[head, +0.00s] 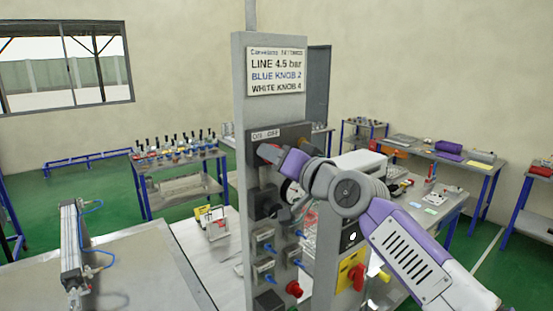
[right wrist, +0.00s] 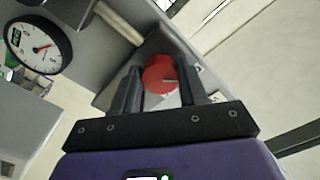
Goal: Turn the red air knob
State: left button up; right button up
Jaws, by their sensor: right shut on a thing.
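The red air knob (head: 267,151) is on the dark ON/OFF plate (head: 287,131) near the top of the grey panel post (head: 241,80). My right gripper (head: 276,156) reaches it from the right and is shut on it. In the right wrist view the red knob (right wrist: 158,72) sits between the two dark fingers (right wrist: 160,86), one on each side. The fingers hide part of the knob's sides. A white pointer line shows on its face. My left gripper is not in view.
A round gauge (right wrist: 39,46) is beside the knob. Below are blue-tubed valves (head: 264,235), another red knob (head: 293,289) and a red handle on a yellow plate (head: 350,270). A sign (head: 276,71) is above.

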dwell(0.3)
jog(key=o, duration=1.1)
jog(key=shift+c, duration=0.2)
jog(key=b+v, duration=0.3)
jog(key=v, duration=0.4)
jog(key=shift+s+d, duration=0.2)
jog(key=shift+s, duration=0.05)
